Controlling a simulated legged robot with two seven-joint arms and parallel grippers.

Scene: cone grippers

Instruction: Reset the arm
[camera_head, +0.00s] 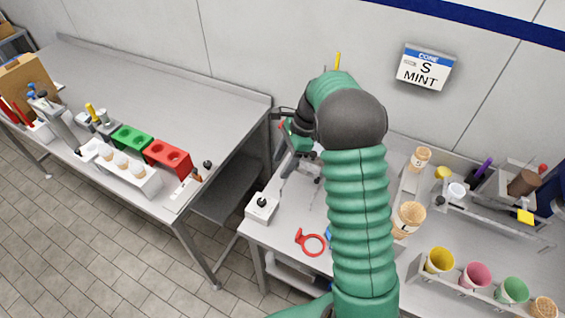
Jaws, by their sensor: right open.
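My right arm (358,215), green and ribbed with a dark grey joint, rises from the bottom of the head view over the right-hand table. Its gripper (284,128) is at the far end, left of the dark joint and near the table's back left corner. It is open, and I see nothing held in it. The arm hides part of the gripper and the middle of the table. My left gripper does not show.
The right table holds waffle cones (408,217), a red ring-shaped tool (311,241), a white box (262,207) and a rack with coloured cups (476,274). The left table (170,85) carries green and red holders (167,157). A sign (426,68) reads "CONE S MINT".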

